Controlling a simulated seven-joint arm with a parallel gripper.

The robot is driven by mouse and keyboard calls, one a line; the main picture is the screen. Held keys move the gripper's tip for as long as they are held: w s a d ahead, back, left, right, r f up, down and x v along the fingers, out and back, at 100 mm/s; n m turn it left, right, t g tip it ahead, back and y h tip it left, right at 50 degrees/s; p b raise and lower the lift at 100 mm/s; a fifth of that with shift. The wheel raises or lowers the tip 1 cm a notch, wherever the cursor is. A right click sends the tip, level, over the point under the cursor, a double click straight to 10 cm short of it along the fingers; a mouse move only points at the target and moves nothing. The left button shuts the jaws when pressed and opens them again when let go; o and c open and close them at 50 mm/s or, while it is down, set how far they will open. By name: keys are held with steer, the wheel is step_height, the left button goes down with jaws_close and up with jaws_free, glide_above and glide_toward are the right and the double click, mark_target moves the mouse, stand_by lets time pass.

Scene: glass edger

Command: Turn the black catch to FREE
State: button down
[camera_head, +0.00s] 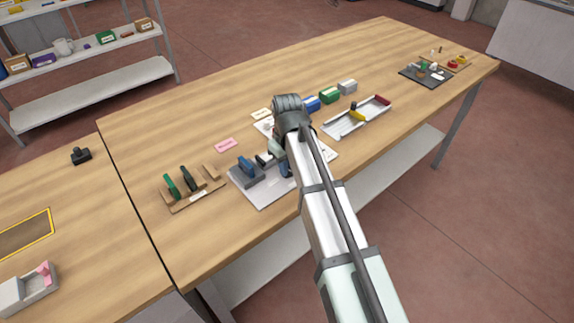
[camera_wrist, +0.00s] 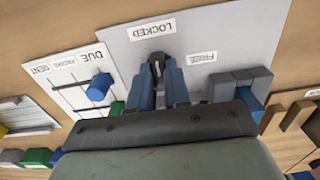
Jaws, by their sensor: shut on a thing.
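The black catch (camera_wrist: 157,67) stands on a grey plate (camera_wrist: 118,52) and points toward the LOCKED label (camera_wrist: 153,28) in the wrist view. The FREE label (camera_wrist: 201,58) is to its right on the same plate. My gripper (camera_wrist: 161,84) has its blue fingers on either side of the catch and is shut on it. The fingers and the dark gripper body hide the catch's lower part. In the head view my arm covers part of the plate (camera_head: 268,197).
Right of the catch is a grey block (camera_wrist: 226,84) with a blue part. Left is a white board (camera_wrist: 66,75) marked DUE, PACKING and SENT, with a blue peg (camera_wrist: 100,87). A wooden rack (camera_head: 198,197) with green-handled tools stands left of the plate; a tray (camera_head: 340,128) is to the right.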

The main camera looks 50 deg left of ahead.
steer(key=m, duration=0.8)
steer(key=shift+m, duration=0.3)
steer(key=m, duration=0.4)
steer(key=shift+m, duration=2.5)
steer(key=c, duration=1.1)
jaws_free()
steer(key=shift+r, duration=0.15)
step_height(320, 180, up, 14)
steer(key=shift+f, duration=0.2)
